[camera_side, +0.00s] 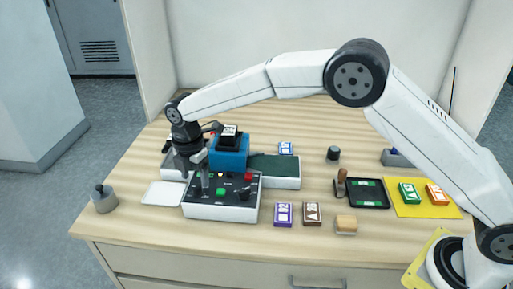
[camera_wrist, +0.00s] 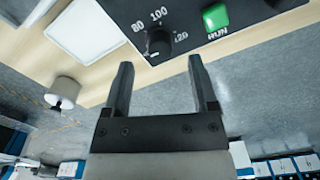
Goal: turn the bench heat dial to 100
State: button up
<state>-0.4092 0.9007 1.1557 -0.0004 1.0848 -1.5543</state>
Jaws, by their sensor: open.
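The heat dial (camera_wrist: 158,46) is a black round knob on the dark control panel (camera_wrist: 130,10), with the labels 80, 100 and 120 around it in the wrist view. Its pointer setting is too small to read surely. My gripper (camera_wrist: 160,66) is open and empty, its two fingers pointing toward the dial, which shows just beyond and between the fingertips. In the side view my gripper (camera_side: 197,172) hangs over the left part of the panel and hides the dial there. A green RUN button (camera_wrist: 215,16) sits right of the dial.
In the side view, a blue press block (camera_side: 230,158) stands behind the panel, with a red button (camera_side: 248,177) and a second black knob (camera_side: 244,193) near it. Card boxes (camera_side: 283,214) and a yellow mat (camera_side: 408,211) lie right.

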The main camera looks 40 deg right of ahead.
aim_at(196, 186)
jog(key=shift+f, duration=1.55)
grip_shut()
